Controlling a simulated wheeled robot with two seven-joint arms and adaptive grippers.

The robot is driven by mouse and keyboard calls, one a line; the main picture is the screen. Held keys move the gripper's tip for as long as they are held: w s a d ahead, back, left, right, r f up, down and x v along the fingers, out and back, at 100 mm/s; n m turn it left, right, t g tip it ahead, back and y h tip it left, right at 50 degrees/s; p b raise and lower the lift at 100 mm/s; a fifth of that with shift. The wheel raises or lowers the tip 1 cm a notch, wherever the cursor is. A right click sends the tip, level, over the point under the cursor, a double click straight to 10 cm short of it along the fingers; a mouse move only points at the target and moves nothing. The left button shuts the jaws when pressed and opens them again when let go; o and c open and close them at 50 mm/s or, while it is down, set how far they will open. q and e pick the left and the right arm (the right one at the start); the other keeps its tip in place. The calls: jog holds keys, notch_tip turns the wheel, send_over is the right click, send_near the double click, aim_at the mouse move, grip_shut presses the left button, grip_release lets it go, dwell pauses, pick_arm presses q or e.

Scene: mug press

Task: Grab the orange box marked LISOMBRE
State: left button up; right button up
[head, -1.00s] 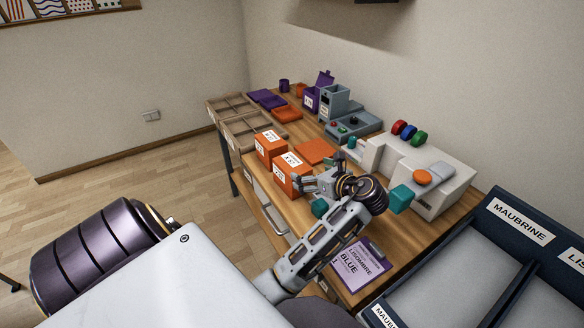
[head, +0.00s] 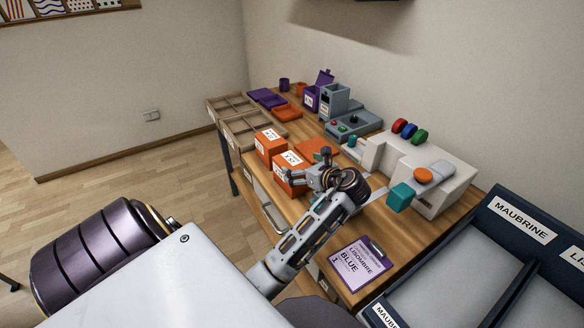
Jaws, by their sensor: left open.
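Two orange boxes with white labels stand on the wooden table: a rear one (head: 267,147) and a nearer one (head: 284,183). Their print is too small to read, so I cannot tell which is marked LISOMBRE. My left gripper (head: 306,166) is open at the right side of the nearer box and partly covers it. I cannot tell whether a finger touches the box. My right gripper is not in view.
A flat orange piece (head: 312,146) lies behind the gripper. A white machine (head: 445,185) with coloured discs and a teal block (head: 400,197) is right. A purple card (head: 361,265) reading LISOMBRE BLUE and dark trays (head: 480,250) are nearer. Wooden trays (head: 240,130) stand at the far left.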

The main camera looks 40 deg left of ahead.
aim_at(295, 165)
pick_arm(q)
jog(key=x, duration=0.3)
jog(key=shift+f, duration=0.1)
jog(key=shift+w+a+f+b, duration=0.2)
jog(key=shift+a+b, duration=0.1)
jog(key=shift+a, duration=0.15)
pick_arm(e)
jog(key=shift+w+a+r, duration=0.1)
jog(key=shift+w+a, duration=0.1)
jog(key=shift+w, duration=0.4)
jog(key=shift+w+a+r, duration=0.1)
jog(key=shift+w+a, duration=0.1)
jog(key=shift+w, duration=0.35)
pick_arm(q)
jog(key=shift+c, duration=0.3)
jog(key=c, duration=1.4)
jog(key=shift+c, duration=0.9)
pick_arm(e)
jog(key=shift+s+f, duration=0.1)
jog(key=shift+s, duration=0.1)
